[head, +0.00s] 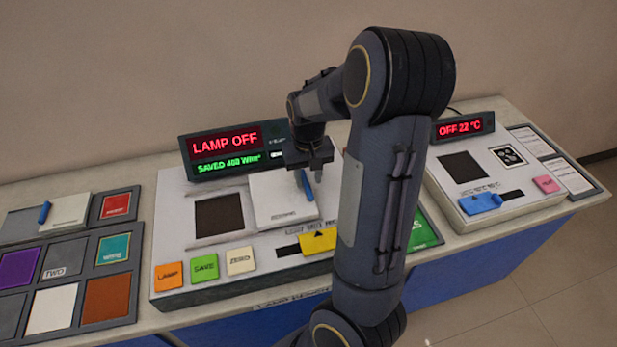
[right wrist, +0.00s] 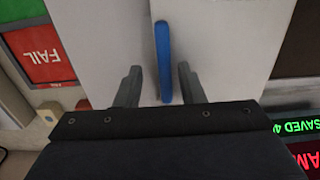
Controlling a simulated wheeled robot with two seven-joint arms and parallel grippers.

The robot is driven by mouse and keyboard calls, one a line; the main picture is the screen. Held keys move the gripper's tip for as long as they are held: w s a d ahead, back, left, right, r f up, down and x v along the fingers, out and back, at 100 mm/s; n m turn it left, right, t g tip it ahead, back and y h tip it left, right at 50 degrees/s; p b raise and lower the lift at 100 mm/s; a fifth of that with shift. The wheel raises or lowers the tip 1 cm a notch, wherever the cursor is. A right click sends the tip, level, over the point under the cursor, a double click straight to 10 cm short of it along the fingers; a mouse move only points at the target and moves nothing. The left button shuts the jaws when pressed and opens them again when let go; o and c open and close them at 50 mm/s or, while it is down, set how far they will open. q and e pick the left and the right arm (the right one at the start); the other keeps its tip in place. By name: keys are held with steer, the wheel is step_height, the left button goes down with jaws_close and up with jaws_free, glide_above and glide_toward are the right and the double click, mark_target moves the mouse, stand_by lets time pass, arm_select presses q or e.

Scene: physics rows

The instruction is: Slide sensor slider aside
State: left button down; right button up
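The slider is a white square cover (head: 272,203) on the middle console, with an upright blue handle (head: 305,184) at its right edge. It sits right of a dark square window (head: 218,215), which is uncovered. My right gripper (head: 309,174) is over the handle with its fingers pointing down. In the right wrist view the blue handle (right wrist: 162,55) stands between the two open fingers (right wrist: 159,82), with a gap on each side. Contact with the handle is not visible. My left gripper is not in view.
The middle console carries a display (head: 225,150) reading LAMP OFF, orange, green and cream buttons, and a yellow slider (head: 318,242). Another console (head: 490,180) with a blue slider stands right. Coloured tiles (head: 75,262) and another white cover (head: 65,213) are left.

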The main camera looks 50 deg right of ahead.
step_height(320, 180, up, 7)
stand_by(0.3)
stand_by(0.5)
